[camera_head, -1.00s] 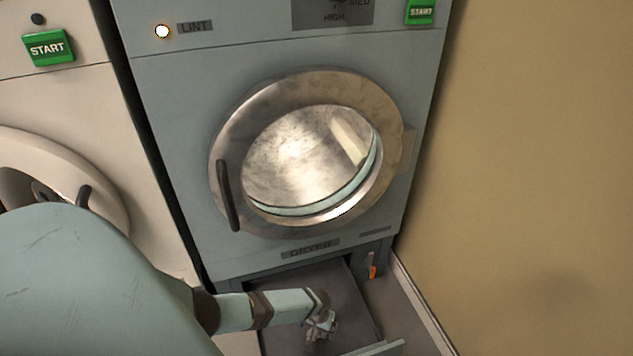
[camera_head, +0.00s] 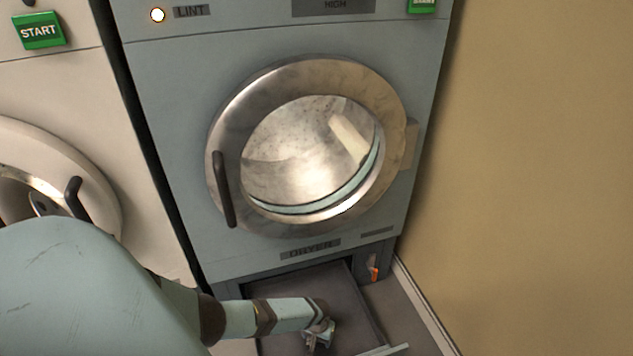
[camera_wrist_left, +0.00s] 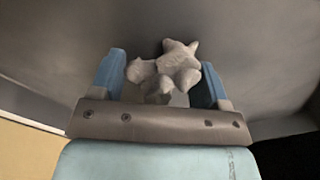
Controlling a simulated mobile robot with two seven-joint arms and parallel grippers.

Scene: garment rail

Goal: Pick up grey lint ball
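The grey lint ball (camera_wrist_left: 165,72) is a lumpy, pale grey clump in the left wrist view. It lies between the two blue fingers of my left gripper (camera_wrist_left: 163,78) and reaches slightly past their tips. Its sides come right up to both fingers; I cannot tell whether they press on it. In the head view my left gripper (camera_head: 320,340) is low inside the dark pulled-out drawer (camera_head: 350,301) under the dryer, where the lint ball is hard to make out. My right gripper is not in view.
The dryer (camera_head: 170,130), with its round door (camera_head: 222,120) closed, stands above the drawer. A washer (camera_head: 75,105) is at the left. A tan wall (camera_head: 540,180) bounds the right. An orange tab (camera_head: 374,273) shows beside the drawer opening.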

